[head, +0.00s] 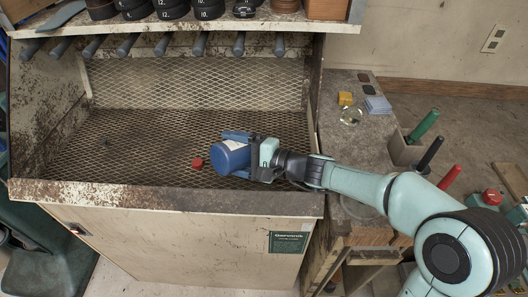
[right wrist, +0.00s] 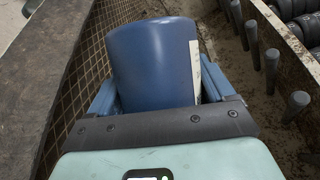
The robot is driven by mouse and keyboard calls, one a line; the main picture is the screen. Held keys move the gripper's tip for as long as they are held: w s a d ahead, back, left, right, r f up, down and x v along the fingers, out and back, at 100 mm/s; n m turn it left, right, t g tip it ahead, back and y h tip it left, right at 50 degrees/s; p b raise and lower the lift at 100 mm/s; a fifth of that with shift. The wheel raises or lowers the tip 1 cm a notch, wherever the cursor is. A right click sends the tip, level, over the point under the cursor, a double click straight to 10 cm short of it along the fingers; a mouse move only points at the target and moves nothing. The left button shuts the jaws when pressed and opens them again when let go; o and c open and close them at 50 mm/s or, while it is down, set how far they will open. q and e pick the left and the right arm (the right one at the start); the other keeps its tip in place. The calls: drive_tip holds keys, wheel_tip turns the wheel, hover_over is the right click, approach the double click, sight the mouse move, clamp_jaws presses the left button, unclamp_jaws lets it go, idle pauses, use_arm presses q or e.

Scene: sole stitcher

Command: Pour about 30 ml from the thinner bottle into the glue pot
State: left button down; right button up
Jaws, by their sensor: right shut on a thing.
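A blue bottle (head: 230,158) with a white label is in my right gripper (head: 238,156), over the front part of the mesh bed. The right gripper is shut on it, with one blue finger on each side of the bottle in the right wrist view (right wrist: 155,65). I cannot tell exactly how far the bottle is tilted. My left gripper is out of view.
The mesh bed (head: 130,140) is otherwise clear, with a raised front edge (head: 150,195). A row of grey handles (head: 163,44) hangs above its back.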

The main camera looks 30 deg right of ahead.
drive_tip(key=shift+r, duration=0.1)
idle(0.6)
drive_tip(key=n+p, duration=0.1)
drive_tip(key=r+n+h+p, duration=0.1)
drive_tip(key=p, duration=0.1)
drive_tip(key=n+h+p, duration=0.1)
drive_tip(key=shift+s+a+r+g+p, duration=0.15)
drive_tip(key=shift+s+a+g+p, duration=0.1)
drive_tip(key=shift+a+g+p, duration=0.15)
drive_tip(key=shift+w+f, duration=0.1)
drive_tip(key=shift+f, duration=0.15)
drive_tip(key=shift+d+r+n+p, duration=0.2)
drive_tip(key=shift+n+p, duration=0.25)
drive_tip(key=shift+n, duration=0.15)
drive_tip(key=shift+h, duration=0.4)
drive_tip(key=shift+f, duration=0.15)
